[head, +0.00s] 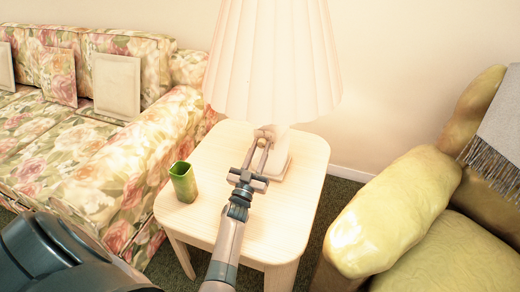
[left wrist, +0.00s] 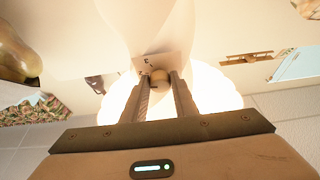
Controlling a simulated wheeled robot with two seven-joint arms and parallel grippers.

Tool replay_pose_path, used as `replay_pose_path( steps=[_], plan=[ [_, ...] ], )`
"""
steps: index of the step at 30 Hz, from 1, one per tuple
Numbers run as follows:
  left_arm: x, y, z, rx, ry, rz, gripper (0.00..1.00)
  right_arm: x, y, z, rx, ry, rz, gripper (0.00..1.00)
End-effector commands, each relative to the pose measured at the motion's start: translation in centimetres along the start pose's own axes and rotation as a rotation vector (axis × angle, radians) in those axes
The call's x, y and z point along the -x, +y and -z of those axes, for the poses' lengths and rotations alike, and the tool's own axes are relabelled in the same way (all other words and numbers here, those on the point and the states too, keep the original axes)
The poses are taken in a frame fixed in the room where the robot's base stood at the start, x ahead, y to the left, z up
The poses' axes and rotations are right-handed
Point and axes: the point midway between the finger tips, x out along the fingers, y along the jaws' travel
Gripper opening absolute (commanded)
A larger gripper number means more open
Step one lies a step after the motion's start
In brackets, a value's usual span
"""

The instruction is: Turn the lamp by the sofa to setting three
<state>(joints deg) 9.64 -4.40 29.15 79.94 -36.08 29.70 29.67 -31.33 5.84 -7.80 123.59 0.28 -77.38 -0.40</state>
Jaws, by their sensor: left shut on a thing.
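The lamp with its pleated cream shade (head: 275,60) stands on a pale wooden side table (head: 300,215) by the floral sofa. Its shade glows brightly in the left wrist view (left wrist: 215,107). My left gripper (head: 263,140) reaches over the table to the lamp's base (head: 283,166), just below the shade. In the left wrist view, my left gripper (left wrist: 160,82) has one finger on each side of a round tan knob (left wrist: 160,74) and is shut on it. A pale plate with small dark marks (left wrist: 150,63) sits behind the knob; its marks are partly hidden and not fully readable. My right gripper is not in view.
A green square cup (head: 183,182) stands on the table's left side, left of my arm. The floral sofa (head: 120,150) is at left. A yellow armchair (head: 400,210) with a grey fringed throw (head: 500,120) is at right. The table's front right is clear.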

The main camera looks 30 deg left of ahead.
Motion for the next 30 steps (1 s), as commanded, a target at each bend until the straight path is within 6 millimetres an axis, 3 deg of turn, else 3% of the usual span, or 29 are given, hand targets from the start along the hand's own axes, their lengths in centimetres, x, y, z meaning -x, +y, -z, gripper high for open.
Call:
replay_pose_path(
  steps=[10,20,30],
  plan=[
    [0.1,-0.2,0.0,-0.098,-0.001,-0.042,0.04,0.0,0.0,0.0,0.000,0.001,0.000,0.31],
    [0.0,-0.4,0.1,-0.331,-0.002,-0.139,0.04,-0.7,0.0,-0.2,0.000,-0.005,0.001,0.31],
    [-0.1,-0.6,0.3,-0.609,-0.001,-0.255,0.04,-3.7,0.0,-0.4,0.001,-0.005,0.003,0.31]
  ],
)
